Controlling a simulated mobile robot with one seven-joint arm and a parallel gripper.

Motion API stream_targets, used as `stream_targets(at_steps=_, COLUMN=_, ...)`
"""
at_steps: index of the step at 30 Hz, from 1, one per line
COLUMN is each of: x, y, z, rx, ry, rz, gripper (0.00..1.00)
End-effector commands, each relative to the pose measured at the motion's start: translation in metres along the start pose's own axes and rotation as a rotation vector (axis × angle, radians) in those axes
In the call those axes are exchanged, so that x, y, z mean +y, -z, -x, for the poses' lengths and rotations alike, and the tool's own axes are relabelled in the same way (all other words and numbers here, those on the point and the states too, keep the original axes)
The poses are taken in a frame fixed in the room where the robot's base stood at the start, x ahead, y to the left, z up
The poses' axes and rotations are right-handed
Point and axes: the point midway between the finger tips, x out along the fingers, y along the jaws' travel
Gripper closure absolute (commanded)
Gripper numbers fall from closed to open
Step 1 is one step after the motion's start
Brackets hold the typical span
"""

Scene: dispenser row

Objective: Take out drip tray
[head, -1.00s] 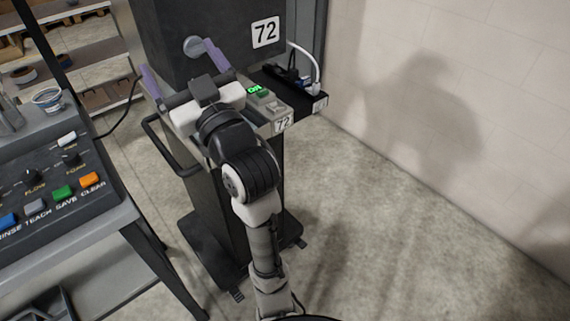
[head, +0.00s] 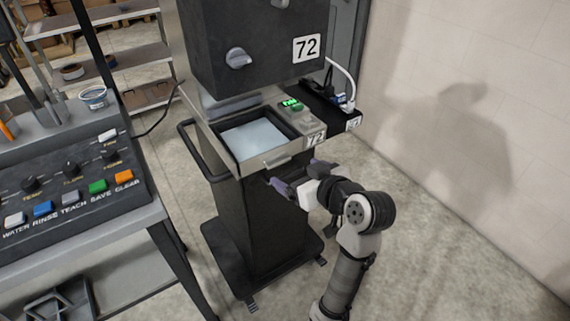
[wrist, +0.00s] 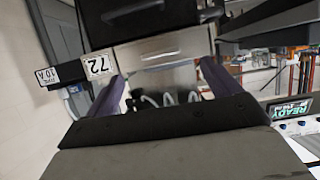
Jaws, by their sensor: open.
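The drip tray (head: 255,138) is a pale square surface in a dark recess at the front of the machine marked 72. Its small light handle (head: 277,162) sticks out at the front edge. My gripper (head: 302,178) is open and empty, just below and in front of the tray's front edge, its purple fingers spread. In the wrist view, the open fingers (wrist: 162,84) frame a light metal front with a handle-like bar (wrist: 160,54). I cannot tell the exact gap to the handle.
A green-lit display (head: 292,103) and a black power strip (head: 335,108) sit right of the tray. A dark side rail (head: 200,150) runs along the machine's left. A button panel (head: 75,185) stands at left. Floor is clear at right.

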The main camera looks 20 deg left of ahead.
Motion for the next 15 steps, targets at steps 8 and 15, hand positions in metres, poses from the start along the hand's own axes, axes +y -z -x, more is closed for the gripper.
stream_targets(at_steps=8, x=-0.001, y=0.002, z=-0.053, rx=0.0, ry=0.003, rz=0.001, gripper=0.11)
stream_targets(at_steps=15, x=-0.001, y=0.001, z=-0.077, rx=0.001, ry=0.001, rz=0.0, gripper=0.11)
